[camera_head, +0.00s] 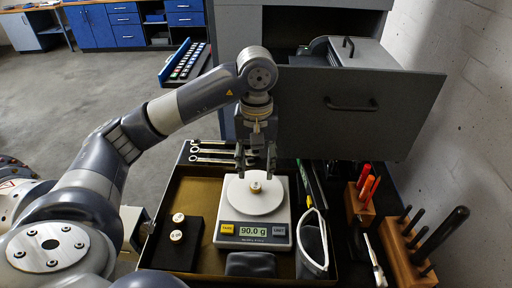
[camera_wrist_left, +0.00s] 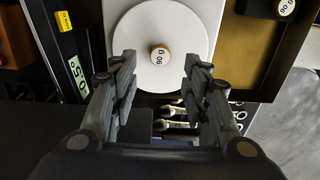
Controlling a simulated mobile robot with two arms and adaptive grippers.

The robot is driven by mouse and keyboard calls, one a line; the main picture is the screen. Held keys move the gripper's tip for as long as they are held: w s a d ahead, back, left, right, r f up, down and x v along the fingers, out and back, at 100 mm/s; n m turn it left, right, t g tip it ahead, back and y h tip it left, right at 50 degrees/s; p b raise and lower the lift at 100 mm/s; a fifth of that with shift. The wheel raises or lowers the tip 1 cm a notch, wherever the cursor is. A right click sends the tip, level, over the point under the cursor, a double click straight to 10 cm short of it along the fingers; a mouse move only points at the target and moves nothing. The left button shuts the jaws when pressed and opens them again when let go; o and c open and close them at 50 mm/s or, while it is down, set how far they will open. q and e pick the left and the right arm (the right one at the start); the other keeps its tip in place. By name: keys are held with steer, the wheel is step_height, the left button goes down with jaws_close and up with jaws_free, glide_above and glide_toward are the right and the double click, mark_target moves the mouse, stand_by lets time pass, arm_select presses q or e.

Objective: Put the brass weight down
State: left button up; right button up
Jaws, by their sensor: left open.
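A small brass weight (camera_head: 255,187) with a pale top sits on the round white pan (camera_head: 240,200) of a digital scale (camera_head: 253,235). The scale's display reads 90.0 g. In the left wrist view the weight (camera_wrist_left: 161,56) is marked "90 g" and stands on the pan (camera_wrist_left: 135,30), apart from the fingers. My left gripper (camera_head: 256,165) is open and empty, just beyond the weight in the head view; in the wrist view its fingers (camera_wrist_left: 157,75) are spread on either side below it. My right gripper is not in view.
Two more weights (camera_head: 177,236) stand on a black block at the tray's left. Wrenches (camera_head: 208,152) lie along the back of the brass-coloured tray (camera_head: 185,185). A pouch (camera_head: 312,245) and wooden tool holders (camera_head: 408,250) are at right. A large grey drawer (camera_head: 350,110) juts out behind.

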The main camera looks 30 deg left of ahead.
mark_target(256, 186)
arm_select(q)
step_height(256, 186, up, 6)
stand_by(0.5)
steer(key=shift+s, duration=0.1)
stand_by(0.4)
